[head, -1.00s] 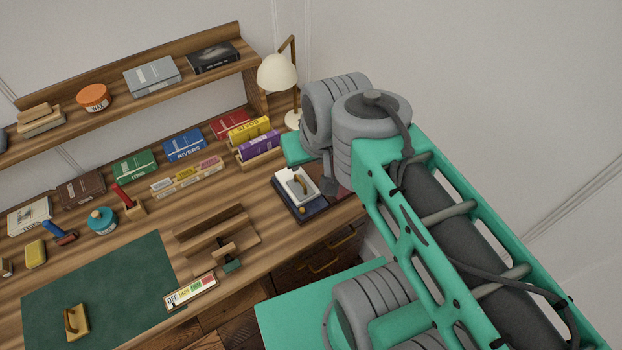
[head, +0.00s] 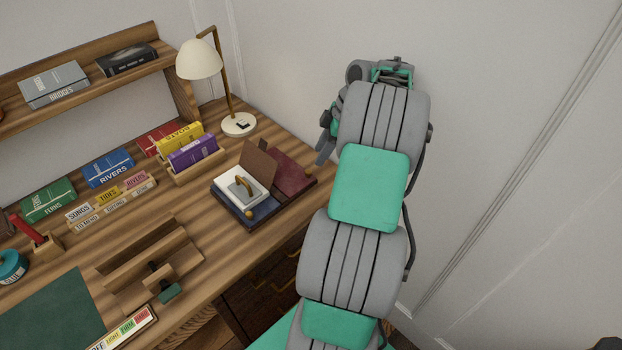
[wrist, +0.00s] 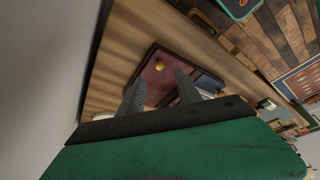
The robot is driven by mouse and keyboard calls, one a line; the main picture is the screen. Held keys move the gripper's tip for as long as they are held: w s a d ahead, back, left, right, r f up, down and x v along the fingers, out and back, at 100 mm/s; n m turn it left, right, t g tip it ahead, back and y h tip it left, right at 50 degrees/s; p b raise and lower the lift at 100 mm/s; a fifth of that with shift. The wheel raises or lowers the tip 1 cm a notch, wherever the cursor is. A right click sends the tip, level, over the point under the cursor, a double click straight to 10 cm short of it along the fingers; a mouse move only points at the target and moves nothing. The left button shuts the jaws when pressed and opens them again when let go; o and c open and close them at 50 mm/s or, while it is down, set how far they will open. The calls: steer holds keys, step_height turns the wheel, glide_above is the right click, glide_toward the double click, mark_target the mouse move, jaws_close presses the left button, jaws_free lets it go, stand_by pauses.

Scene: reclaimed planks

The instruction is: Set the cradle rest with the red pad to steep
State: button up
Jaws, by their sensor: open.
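The cradle (head: 237,214) sits on the desk's right part. Its right rest carries a dark red pad (head: 295,174) and appears to lie low or nearly flat; its exact angle is hard to tell. The left rest has a blue pad (head: 262,211), with a white book-like block (head: 230,187) bearing a handle on top. A brown flap (head: 258,160) stands tilted up behind. In the wrist view the red pad (wrist: 155,85) and a brass knob (wrist: 160,66) show beyond the fingers. My gripper (wrist: 160,76) is open and empty; in the head view its grey fingers (head: 325,150) hang right of the cradle.
A white lamp (head: 200,60) stands behind the cradle. A book holder with yellow and purple books (head: 192,150) is left of it. A wooden stepped stand (head: 145,262) is nearer, left. A wall rises on the right. Drawers (head: 270,285) lie below the desk edge.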

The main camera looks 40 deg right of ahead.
mark_target(308, 171)
steer(key=x, duration=0.7)
steer(key=shift+w+a, duration=0.1)
steer(key=shift+a, duration=0.05)
steer(key=shift+c, duration=0.3)
jaws_close()
stand_by(0.8)
